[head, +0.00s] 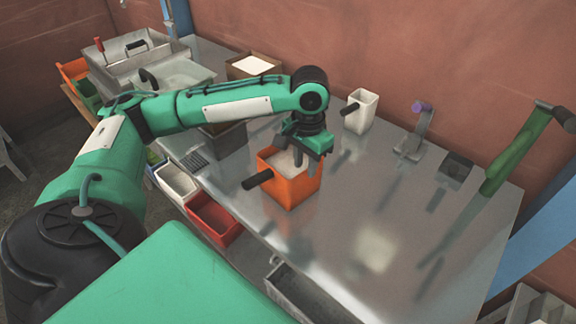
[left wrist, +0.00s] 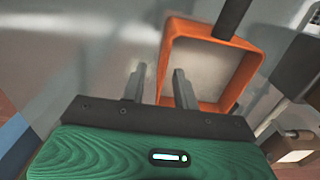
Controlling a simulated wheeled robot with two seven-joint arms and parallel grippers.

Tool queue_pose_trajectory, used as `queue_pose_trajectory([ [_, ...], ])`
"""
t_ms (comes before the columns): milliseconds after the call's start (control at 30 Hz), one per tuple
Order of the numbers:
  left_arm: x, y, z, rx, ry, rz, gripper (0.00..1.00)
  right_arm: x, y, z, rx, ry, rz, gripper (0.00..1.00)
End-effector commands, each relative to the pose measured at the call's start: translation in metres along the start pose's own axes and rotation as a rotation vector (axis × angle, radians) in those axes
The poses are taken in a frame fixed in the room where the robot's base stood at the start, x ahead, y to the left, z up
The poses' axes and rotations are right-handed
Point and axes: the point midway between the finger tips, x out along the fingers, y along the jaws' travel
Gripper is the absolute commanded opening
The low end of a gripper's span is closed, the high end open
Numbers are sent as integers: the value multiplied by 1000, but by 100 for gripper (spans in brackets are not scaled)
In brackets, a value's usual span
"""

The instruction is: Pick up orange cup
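The orange cup (head: 288,180) is a square box with a black handle, and it stands upright on the metal table. It holds pale powder. In the left wrist view the orange cup (left wrist: 209,103) shows from above, with its handle toward the top. My left gripper (head: 308,158) is just above the cup. In the left wrist view its two fingers (left wrist: 158,82) are apart, with one cup wall between them or just below; I cannot tell how deep they reach. Nothing is clamped. My right gripper is not in view.
A white cup (head: 362,110) with a black handle stands behind on the metal table (head: 340,225). A stand with a purple top (head: 420,108) and a green-handled tool (head: 515,150) are to the right. Red (head: 213,215) and white bins are at the front edge. The table's front right is clear.

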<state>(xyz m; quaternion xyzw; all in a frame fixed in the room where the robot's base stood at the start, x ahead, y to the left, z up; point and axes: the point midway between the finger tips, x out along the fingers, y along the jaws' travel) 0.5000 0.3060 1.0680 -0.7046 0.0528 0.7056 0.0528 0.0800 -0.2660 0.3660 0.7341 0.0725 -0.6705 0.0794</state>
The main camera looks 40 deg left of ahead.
Motion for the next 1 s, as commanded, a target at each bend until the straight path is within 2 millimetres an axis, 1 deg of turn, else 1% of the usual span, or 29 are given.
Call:
queue_pose_trajectory([
  [33, 9, 0, 1, -1, -3, 0, 30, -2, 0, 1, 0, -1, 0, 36],
  [100, 19, 0, 0, -1, -2, 0, 30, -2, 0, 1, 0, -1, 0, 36],
  [200, 29, 0, 0, 0, -1, 0, 30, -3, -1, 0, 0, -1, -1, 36],
  [367, 38, -2, -2, 0, 0, -1, 30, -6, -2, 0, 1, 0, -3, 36],
  [533, 62, -9, -8, 0, -2, -2, 30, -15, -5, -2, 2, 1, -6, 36],
  [633, 76, -8, -7, 1, -1, -1, 30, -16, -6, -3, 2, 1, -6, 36],
  [767, 84, -8, -7, 2, 1, -1, 30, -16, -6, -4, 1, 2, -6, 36],
  [967, 84, -8, -7, 2, 2, -1, 30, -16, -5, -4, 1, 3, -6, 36],
  [1000, 84, -8, -7, 2, 2, -1, 22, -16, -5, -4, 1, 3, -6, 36],
])
